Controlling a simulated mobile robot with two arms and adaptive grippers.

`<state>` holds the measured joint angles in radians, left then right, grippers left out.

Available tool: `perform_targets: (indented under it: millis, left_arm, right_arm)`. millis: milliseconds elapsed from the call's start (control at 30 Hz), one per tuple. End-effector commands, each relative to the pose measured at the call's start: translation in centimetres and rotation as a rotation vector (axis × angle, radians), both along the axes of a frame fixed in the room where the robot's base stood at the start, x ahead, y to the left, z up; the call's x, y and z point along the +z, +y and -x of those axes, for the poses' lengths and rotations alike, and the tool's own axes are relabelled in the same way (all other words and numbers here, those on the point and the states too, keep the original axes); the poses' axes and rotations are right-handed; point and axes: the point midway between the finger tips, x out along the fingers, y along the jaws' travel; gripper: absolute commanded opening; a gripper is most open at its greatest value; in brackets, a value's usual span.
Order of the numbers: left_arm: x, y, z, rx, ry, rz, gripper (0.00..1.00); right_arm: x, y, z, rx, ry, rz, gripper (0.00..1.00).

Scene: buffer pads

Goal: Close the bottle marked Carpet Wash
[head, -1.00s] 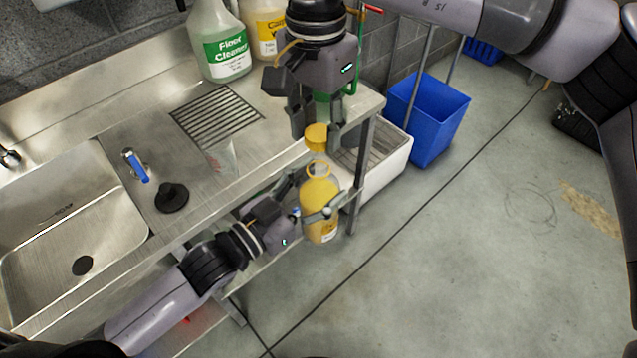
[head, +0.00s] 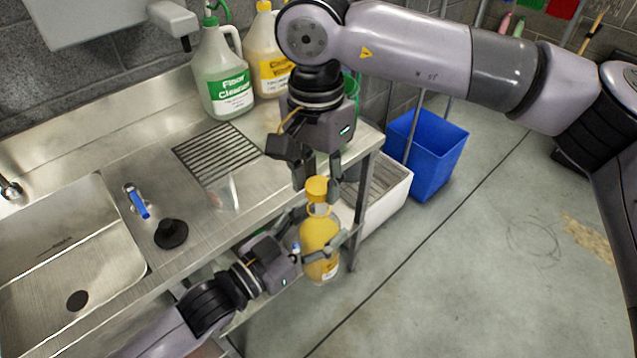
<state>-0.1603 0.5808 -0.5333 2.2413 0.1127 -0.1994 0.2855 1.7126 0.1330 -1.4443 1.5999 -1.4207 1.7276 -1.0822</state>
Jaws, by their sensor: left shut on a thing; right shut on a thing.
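My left gripper (head: 325,252) is shut on a yellow bottle (head: 319,234) and holds it upright in front of the worktop's right end. The bottle's mouth is open, with a pale ring at its neck. Only a corner of its label shows, too small to read. My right gripper (head: 318,182) points down and is shut on a yellow cap (head: 317,188). The cap is just above the bottle's mouth, nearly in line with it. I cannot tell whether they touch.
A jug marked Floor Cleaner (head: 223,75) and a jug with a yellow label (head: 268,55), partly hidden, stand at the back of the steel worktop (head: 95,165). A black stopper (head: 171,234) lies by the sink (head: 65,265).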

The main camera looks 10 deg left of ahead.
Motion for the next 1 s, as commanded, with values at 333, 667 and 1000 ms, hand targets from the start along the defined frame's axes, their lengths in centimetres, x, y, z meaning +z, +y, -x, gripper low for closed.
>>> perform_targets:
  millis: [333,667,1000]
  left_arm:
    - [0.3,0.0,0.0,-0.001,-0.006,0.004,0.0]
    - [0.3,0.0,0.0,-0.001,-0.006,0.004,0.0]
    - [0.3,0.0,0.0,-0.001,-0.006,0.004,0.0]
  right_arm:
    - [-1.4,0.0,0.0,0.0,0.001,0.001,0.26]
    - [-1.8,0.0,0.0,0.0,0.0,0.0,0.26]
    - [-1.9,0.0,0.0,-0.001,0.0,0.0,0.26]
